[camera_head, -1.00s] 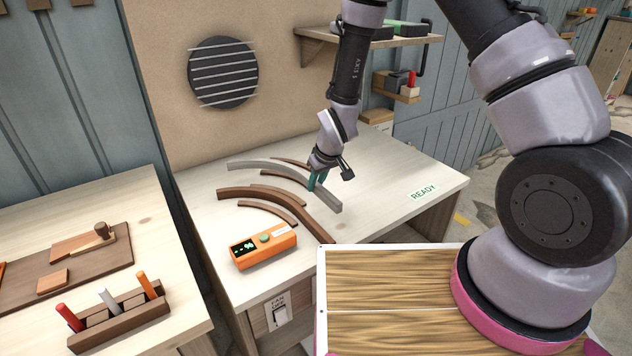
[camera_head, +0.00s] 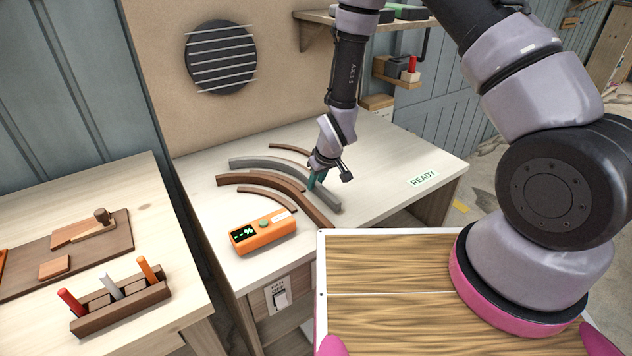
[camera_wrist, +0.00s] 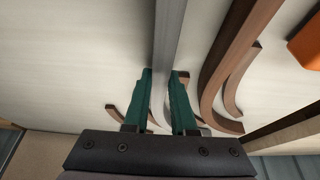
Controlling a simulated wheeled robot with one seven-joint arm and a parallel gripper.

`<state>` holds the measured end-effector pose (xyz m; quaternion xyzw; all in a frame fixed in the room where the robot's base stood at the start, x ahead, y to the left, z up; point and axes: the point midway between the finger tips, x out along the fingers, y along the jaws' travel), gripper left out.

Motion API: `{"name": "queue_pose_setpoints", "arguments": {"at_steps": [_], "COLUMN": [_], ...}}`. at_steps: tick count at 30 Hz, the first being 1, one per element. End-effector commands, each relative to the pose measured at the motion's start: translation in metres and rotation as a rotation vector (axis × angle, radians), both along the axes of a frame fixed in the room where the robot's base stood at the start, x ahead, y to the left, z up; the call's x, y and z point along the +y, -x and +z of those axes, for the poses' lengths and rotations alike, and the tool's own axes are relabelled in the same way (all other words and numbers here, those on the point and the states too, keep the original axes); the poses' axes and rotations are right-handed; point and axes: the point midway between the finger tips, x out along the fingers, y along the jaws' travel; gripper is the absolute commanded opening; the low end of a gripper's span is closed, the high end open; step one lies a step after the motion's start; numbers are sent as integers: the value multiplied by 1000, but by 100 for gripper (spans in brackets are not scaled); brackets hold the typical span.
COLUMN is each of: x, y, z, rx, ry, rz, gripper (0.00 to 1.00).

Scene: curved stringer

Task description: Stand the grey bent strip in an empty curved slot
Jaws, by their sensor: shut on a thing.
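The grey bent strip (camera_head: 262,163) is in my gripper (camera_head: 317,178), over the pale bench. In the wrist view the strip (camera_wrist: 169,40) runs between the two green fingers (camera_wrist: 163,105), which are shut on it. Thick brown curved rails (camera_head: 262,179) lie on the bench on the near side of the strip, with a thinner brown curved piece (camera_head: 268,198) in front. Another thin brown piece (camera_head: 288,148) is behind the strip. The brown rails (camera_wrist: 232,65) also show right of the strip in the wrist view. I cannot tell whether the strip touches the bench.
An orange box with a display (camera_head: 263,233) stands near the bench's front edge. A READY label (camera_head: 424,178) lies at the right, with clear bench around it. A side table at the left has a brown block with coloured pegs (camera_head: 120,308).

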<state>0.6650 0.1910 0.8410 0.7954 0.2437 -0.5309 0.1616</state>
Motion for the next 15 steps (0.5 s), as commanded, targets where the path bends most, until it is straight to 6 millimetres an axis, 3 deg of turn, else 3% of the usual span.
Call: {"name": "queue_pose_setpoints", "arguments": {"at_steps": [9, 10, 12, 15], "x": [0, 0, 0, 0], "y": [0, 0, 0, 0], "z": [-4, -3, -3, -3], "rx": [0, 0, 0, 0], "ry": [0, 0, 0, 0], "rz": [0, 0, 0, 0], "gripper": [0, 32, 59, 59]}}
